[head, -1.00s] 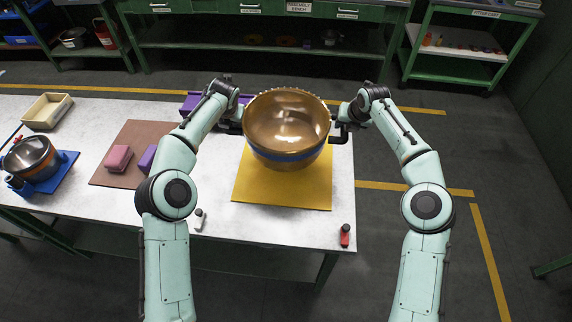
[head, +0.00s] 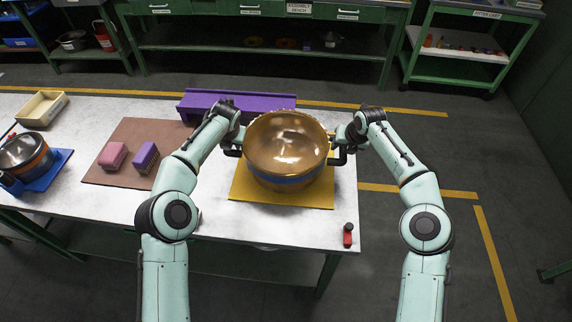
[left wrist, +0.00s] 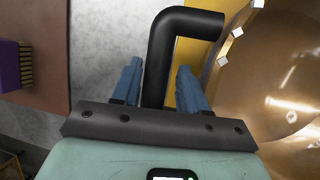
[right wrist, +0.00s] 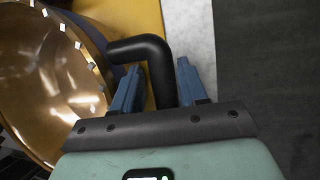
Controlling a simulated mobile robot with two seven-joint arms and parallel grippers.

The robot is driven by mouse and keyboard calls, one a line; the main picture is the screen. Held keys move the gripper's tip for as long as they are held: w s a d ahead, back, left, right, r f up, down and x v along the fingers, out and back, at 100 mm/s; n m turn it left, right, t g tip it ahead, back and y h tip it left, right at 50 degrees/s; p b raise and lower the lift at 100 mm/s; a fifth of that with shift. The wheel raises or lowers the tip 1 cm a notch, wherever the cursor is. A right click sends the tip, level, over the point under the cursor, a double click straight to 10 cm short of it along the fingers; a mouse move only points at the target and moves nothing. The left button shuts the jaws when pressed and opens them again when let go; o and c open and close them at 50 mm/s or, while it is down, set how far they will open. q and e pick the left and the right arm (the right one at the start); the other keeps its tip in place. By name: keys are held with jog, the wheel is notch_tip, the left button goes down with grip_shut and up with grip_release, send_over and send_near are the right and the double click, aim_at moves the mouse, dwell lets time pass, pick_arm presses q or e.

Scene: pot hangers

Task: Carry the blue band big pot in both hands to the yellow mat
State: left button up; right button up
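The blue band big pot (head: 284,184) is a bronze bowl-shaped pot with a blue band low on its side and dark handles. It is upright over the yellow mat (head: 242,193) in the head view; I cannot tell whether its base touches the mat. My left gripper (head: 232,143) is at the left handle (left wrist: 188,22), with the fingers close on both sides of it. My right gripper (head: 345,146) is at the right handle (right wrist: 142,48), its fingers close on both sides too. The pot's inside shows empty.
A smaller pot (head: 24,153) is on a blue stand at far left. A red item (head: 348,236) stands near the table's front-right corner.

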pick_arm(q)
jog(key=shift+o, duration=0.6)
jog(key=shift+r, duration=0.25)
pick_arm(e)
jog(key=shift+o, duration=0.6)
jog(key=shift+r, duration=0.3)
jog(key=shift+d+f, duration=0.1)
jog(key=shift+d, duration=0.1)
jog(key=shift+d, duration=0.1)
pick_arm(q)
jog(key=v, duration=0.7)
jog(key=shift+s+a+r, duration=0.1)
jog(key=shift+s+r, duration=0.1)
jog(key=shift+r, duration=0.15)
pick_arm(e)
jog(key=v, duration=1.2)
pick_arm(q)
jog(key=shift+s, duration=0.1)
pick_arm(e)
jog(key=shift+f, duration=0.1)
